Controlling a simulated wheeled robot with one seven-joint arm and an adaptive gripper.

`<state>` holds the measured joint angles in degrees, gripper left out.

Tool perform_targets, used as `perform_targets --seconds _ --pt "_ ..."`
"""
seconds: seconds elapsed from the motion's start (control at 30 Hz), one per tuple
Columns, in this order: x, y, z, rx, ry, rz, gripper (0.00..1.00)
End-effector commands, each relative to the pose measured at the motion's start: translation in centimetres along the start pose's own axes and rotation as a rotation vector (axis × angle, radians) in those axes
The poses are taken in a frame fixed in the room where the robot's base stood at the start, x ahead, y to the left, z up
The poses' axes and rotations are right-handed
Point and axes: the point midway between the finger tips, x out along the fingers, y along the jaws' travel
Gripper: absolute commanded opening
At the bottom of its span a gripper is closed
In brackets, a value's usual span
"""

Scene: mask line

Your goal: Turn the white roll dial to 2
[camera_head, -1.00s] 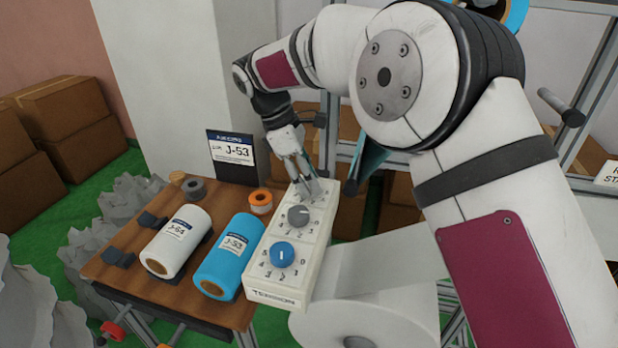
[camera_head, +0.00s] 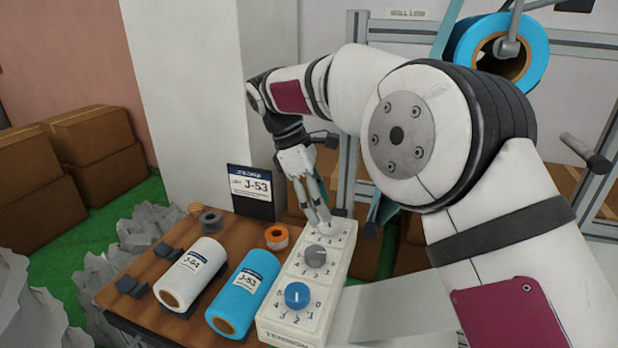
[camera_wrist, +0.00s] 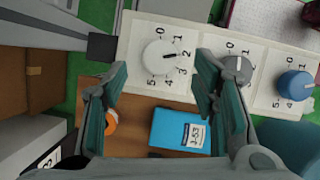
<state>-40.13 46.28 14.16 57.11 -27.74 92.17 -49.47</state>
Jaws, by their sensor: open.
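The tension box (camera_head: 275,327) is a long white panel with three dials in a row. The white roll dial (camera_wrist: 158,58) is at its far end, and its dark mark points at about 2 in the wrist view. In the head view, my gripper's fingers partly hide this dial. My gripper (camera_head: 320,217) points down over it. In the wrist view my gripper (camera_wrist: 162,62) is open, with one finger on each side of the dial and a gap visible to each. The grey dial (camera_head: 315,256) is in the middle and the blue dial (camera_head: 297,295) is nearest.
A wooden table (camera_head: 150,262) holds a white roll (camera_head: 188,275), a blue roll (camera_head: 243,295), an orange tape ring (camera_head: 277,237) and small dark blocks. A dark J-53 sign (camera_head: 250,192) stands behind. The grey dial is close to one finger in the wrist view.

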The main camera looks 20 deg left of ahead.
Motion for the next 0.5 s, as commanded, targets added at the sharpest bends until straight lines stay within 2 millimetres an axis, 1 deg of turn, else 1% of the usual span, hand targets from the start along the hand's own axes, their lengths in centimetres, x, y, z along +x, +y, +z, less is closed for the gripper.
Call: perform_targets --seconds 0.03,0.2,0.4,0.5 --pt "-1.2 0.1 -0.2 0.000 0.003 0.003 0.53" --pt "-4.2 0.0 -0.2 0.000 0.002 0.002 0.53" --pt "-6.5 0.1 -0.1 0.000 0.001 0.001 0.53" --pt "-7.1 0.0 -0.1 0.000 0.000 0.000 0.53"
